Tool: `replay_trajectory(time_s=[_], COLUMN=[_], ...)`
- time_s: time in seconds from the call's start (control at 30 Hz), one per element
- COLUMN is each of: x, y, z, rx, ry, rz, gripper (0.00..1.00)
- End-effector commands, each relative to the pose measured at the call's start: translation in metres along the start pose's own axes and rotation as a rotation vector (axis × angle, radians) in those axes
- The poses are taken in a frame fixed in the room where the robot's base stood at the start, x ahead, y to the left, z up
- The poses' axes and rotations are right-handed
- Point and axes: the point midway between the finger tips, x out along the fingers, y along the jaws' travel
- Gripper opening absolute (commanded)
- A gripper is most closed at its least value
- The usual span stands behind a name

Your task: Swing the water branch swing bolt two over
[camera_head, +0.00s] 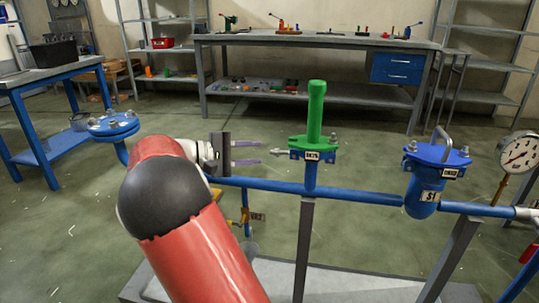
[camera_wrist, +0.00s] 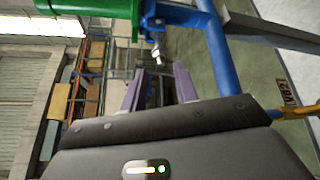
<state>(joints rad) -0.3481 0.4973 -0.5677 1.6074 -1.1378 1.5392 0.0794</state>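My gripper (camera_head: 262,153) is open and empty, left of the green-capped fitting (camera_head: 315,115) on the blue pipe. Its two purple fingers point right, one above the other. A small metal swing bolt (camera_head: 278,153) sticks out sideways to the left from the fitting's flange, just beyond the fingertips. In the wrist view, the bolt (camera_wrist: 156,55) shows between and slightly beyond the fingertips (camera_wrist: 160,72); I see no contact. Another bolt (camera_head: 333,140) stands upright on the flange's right side. A small tag on the flange front is too small to read surely.
The blue pipe (camera_head: 365,195) runs below my gripper to a lidded blue strainer (camera_head: 430,170) and a pressure gauge (camera_head: 518,152). A blue flange (camera_head: 113,125) stands left. A yellow-handled valve (camera_head: 245,215) hangs below. A workbench (camera_head: 330,42) stands behind, across open floor.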

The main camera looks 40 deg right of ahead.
Motion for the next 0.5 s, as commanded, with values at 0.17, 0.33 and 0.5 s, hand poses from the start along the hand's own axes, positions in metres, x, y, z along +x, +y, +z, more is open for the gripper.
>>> replay_trajectory(time_s=[0.17,0.33,0.5], x=[0.031,0.055,0.067], y=[0.000,-0.001,-0.001], z=[0.001,0.001,0.001], rx=[0.001,0.001,0.001], ry=[-0.004,-0.002,0.001], rz=[-0.004,-0.005,-0.004], gripper=[0.29,0.29,0.29])
